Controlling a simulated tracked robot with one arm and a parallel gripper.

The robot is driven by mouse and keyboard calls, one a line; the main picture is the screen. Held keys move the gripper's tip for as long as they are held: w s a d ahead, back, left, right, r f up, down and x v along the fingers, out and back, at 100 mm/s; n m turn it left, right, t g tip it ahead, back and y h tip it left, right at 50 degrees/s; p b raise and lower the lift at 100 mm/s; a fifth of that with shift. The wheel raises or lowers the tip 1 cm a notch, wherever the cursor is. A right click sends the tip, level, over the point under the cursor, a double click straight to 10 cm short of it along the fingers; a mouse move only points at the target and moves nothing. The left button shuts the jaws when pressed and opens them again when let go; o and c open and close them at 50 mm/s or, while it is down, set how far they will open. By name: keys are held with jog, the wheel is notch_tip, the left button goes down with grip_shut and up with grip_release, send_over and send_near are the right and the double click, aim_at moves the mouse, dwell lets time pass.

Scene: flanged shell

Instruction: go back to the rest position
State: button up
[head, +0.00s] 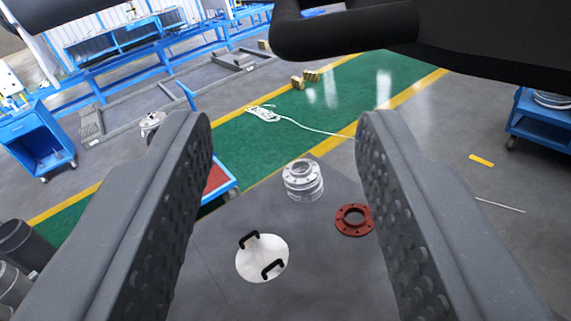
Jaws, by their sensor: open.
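My gripper (285,125) shows large in the head view, its two dark textured fingers wide apart with nothing between them. None of these touches the gripper.
A green walkway with yellow edges (432,80) crosses behind. A blue cart (40,140) stands at left, a blue shelf trolley (540,122) at right. A red-topped blue trolley (222,183) is partly hidden by the left finger.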

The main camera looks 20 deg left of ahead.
jog(key=s+a+r+n+g+b, duration=0.1)
jog(key=s+r, duration=0.2)
jog(key=s, duration=0.5)
jog(key=s+r, duration=0.3)
jog(key=s, duration=0.5)
jog(key=s+d+f+h, duration=0.1)
jog(key=s, duration=0.8)
jog(key=s+d+f+g+b, duration=0.1)
jog(key=s, duration=0.9)
jog(key=shift+s+d+g+h+b, duration=0.2)
jog(key=shift+d+g+h+b, duration=0.1)
jog(key=shift+d+h, duration=0.1)
jog(key=shift+a, duration=0.1)
jog(key=shift+c, duration=0.5)
